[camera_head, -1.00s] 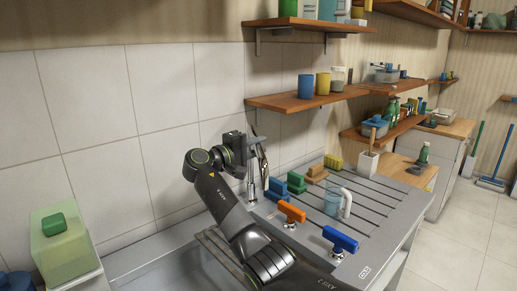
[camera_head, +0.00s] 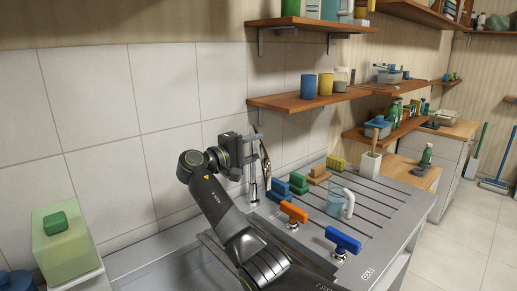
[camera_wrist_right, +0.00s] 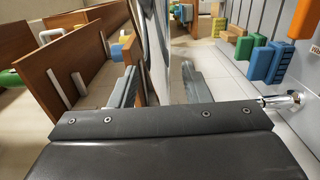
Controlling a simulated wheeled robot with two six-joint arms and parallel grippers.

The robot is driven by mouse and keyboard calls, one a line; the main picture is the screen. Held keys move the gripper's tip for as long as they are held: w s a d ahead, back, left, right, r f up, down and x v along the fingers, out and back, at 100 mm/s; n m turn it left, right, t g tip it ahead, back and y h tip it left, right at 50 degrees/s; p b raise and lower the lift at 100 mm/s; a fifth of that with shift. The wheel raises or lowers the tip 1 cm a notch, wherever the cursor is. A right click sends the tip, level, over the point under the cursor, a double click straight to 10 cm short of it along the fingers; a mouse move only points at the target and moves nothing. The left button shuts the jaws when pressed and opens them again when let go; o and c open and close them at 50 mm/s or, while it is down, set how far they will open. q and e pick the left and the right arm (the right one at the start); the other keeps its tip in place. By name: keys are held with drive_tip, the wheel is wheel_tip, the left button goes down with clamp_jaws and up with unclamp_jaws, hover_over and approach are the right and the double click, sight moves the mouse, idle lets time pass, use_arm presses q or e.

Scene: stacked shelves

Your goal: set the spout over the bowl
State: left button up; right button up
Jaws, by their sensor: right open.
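The spout is a slim chrome tap arm (camera_head: 265,158) rising at the back of the metal sink unit, by the tiled wall. In the right wrist view the shiny spout (camera_wrist_right: 157,45) stands upright in front of the gripper. My right gripper (camera_head: 258,151) is at the spout. In the wrist view its two fingers (camera_wrist_right: 160,86) are apart, one on each side of the spout, and I cannot tell whether either touches it. The bowl (camera_head: 165,268) is the sunken grey basin at the lower left, partly hidden by my right arm. My left gripper is not in view.
An orange tap handle (camera_head: 294,211) and a blue tap handle (camera_head: 342,239) stand at the front. A clear cup (camera_head: 335,203), sponges (camera_head: 299,181) and a white holder (camera_head: 370,164) are on the ribbed drainboard. A wooden shelf (camera_head: 290,102) hangs above.

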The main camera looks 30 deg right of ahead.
drive_tip(key=s+a+b, duration=0.2)
drive_tip(key=a+b, duration=0.2)
drive_tip(key=a, duration=1.1)
drive_tip(key=shift+a, duration=0.3)
drive_tip(key=shift+s+f, duration=0.1)
